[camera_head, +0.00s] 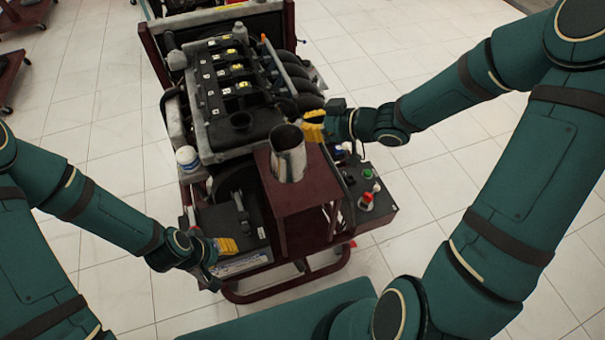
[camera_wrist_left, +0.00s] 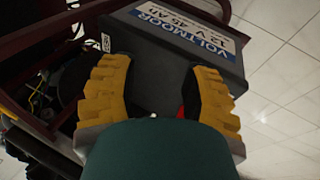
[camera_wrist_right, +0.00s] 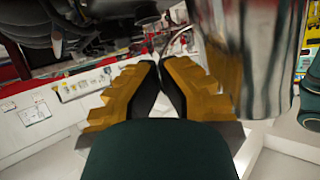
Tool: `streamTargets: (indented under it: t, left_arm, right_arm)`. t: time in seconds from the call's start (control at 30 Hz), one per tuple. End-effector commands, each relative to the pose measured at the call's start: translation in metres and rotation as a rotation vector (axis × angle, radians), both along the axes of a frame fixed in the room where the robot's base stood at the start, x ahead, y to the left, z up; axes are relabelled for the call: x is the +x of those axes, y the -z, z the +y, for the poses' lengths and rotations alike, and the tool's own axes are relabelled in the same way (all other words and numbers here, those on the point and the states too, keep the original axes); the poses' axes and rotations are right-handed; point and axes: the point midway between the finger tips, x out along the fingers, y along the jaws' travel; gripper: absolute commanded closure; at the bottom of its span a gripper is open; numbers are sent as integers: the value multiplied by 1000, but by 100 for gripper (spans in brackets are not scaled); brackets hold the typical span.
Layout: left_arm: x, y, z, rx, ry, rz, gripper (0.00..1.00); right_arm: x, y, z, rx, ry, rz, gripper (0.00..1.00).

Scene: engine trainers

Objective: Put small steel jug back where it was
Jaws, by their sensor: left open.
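The small steel jug (camera_head: 289,158) is shiny and stands upright on the dark red stand (camera_head: 305,195) in front of the engine. My right gripper (camera_head: 313,127) is just behind and right of the jug, apart from it in the head view. In the right wrist view the jug (camera_wrist_right: 272,50) is large at the right, outside the fingers. The right fingers (camera_wrist_right: 158,66) are together with nothing seen between them. My left gripper (camera_head: 232,244) is low at the front left, by the black battery (camera_head: 232,222). In the left wrist view its fingers (camera_wrist_left: 157,70) are apart, with the battery (camera_wrist_left: 165,50) beyond.
The engine (camera_head: 240,85) fills the trainer frame behind the stand. A white container (camera_head: 188,158) stands at its left side. A control box (camera_head: 372,200) with red and green buttons is right of the stand. Pale tiled floor (camera_head: 420,180) is clear at the right.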

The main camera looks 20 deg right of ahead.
Motion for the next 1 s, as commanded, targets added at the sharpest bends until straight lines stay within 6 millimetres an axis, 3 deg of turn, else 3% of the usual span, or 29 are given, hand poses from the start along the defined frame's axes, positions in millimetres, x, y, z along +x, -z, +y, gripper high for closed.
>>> streamTargets:
  t: [0.2, 0.47, 0.7, 1.0]
  left_arm:
    - [-5, 17, -1, -2, 9, 11, 53]
    - [-7, 22, -1, -4, 13, 16, 53]
    - [-10, 32, -2, -5, 18, 23, 53]
    - [-11, 31, -2, -5, 19, 24, 53]
  right_arm:
    - [0, 42, 0, 4, 1, 4, 100]
    - [0, 60, 0, 2, 0, 2, 100]
    - [0, 89, 0, 3, 0, 3, 100]
    - [0, 93, 0, 1, 0, 0, 100]
